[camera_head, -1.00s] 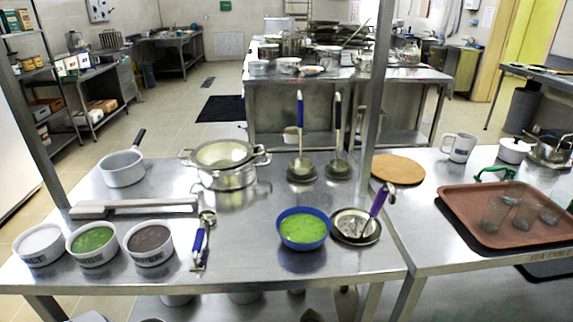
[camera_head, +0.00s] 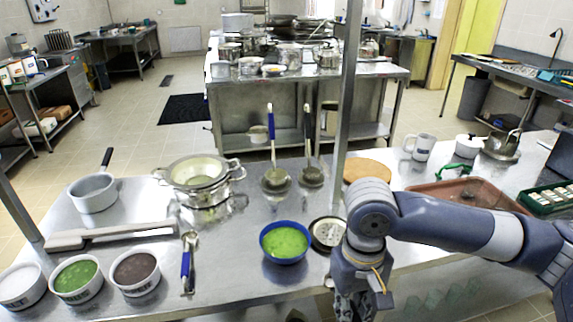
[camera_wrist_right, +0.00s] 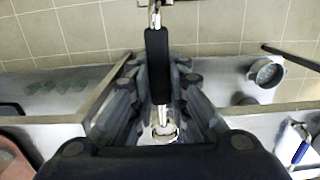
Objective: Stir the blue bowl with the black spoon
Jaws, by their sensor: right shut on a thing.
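The blue bowl (camera_head: 284,256), filled with something green, stands upright on the steel table near its front edge. My right gripper (camera_head: 358,305) is in front of the table edge, to the right of the bowl and apart from it. In the right wrist view my right gripper (camera_wrist_right: 157,100) is shut on the black handle of a metal utensil, which I take as the black spoon (camera_wrist_right: 157,65). In the head view the spoon is not clearly visible; the hand and the picture edge hide it. My left gripper is not in view.
A dark plate (camera_head: 325,236) lies just right of the bowl, partly behind my arm. A blue-handled utensil (camera_head: 187,262) lies to the left, beside bowls of brown (camera_head: 136,288) and green (camera_head: 77,294) food. A steel post (camera_head: 347,95) rises behind the plate.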

